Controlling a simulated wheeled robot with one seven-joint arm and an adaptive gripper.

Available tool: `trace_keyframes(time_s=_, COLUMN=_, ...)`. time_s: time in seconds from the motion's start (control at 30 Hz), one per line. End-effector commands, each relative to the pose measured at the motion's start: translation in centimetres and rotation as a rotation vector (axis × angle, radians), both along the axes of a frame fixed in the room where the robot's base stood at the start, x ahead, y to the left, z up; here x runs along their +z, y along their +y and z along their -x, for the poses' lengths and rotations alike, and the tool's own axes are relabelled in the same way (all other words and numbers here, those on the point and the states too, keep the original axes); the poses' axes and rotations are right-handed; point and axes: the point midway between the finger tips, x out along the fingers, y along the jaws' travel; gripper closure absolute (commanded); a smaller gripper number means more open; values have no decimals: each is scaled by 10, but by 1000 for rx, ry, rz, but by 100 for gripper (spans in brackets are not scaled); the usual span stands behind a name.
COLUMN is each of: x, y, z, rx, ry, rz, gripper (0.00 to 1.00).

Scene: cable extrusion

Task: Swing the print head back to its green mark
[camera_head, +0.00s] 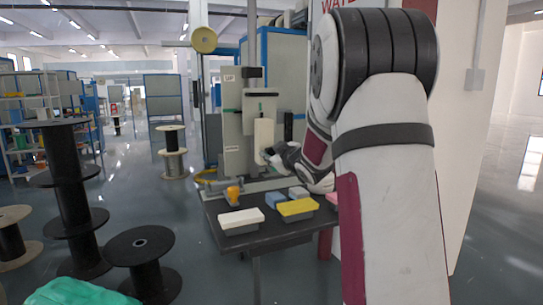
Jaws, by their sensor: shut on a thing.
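The print head looks to be the pale upright block (264,132) on the front of the grey machine (235,125), below a dark bracket. A small green mark (261,107) shows just above the block, and a dark green strip (231,110) lies to its left. My gripper (270,156) reaches in from the right at the lower end of the block and is shut on it. The fingertips are small and partly hidden by the gripper's own body, so the exact hold is hard to see.
A dark table (235,242) stands in front of the machine. On it are a white-topped block (241,217), a yellow-topped block (297,208), a blue block (274,199) and an orange object (233,194). Black spools (140,245) stand on the floor at left.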

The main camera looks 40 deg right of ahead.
Motion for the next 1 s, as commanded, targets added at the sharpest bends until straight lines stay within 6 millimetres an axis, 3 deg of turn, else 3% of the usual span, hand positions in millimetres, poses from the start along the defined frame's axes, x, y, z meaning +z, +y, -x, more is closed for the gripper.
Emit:
trace_keyframes(time_s=0.2, x=0, y=0, z=0, rx=-1, ry=1, rz=-1, gripper=100)
trace_keyframes(time_s=0.23, x=0, y=0, z=0, rx=-1, ry=1, rz=-1, gripper=68)
trace_keyframes(time_s=0.3, x=0, y=0, z=0, rx=-1, ry=0, rz=-1, gripper=52)
trace_keyframes(time_s=0.7, x=1, y=1, z=4, rx=-1, ry=-1, rz=-1, gripper=51)
trace_keyframes(time_s=0.87, x=4, y=7, z=25, rx=-2, ry=-1, rz=0, gripper=51)
trace_keyframes(time_s=1.0, x=8, y=14, z=53, rx=-2, ry=-2, rz=1, gripper=51)
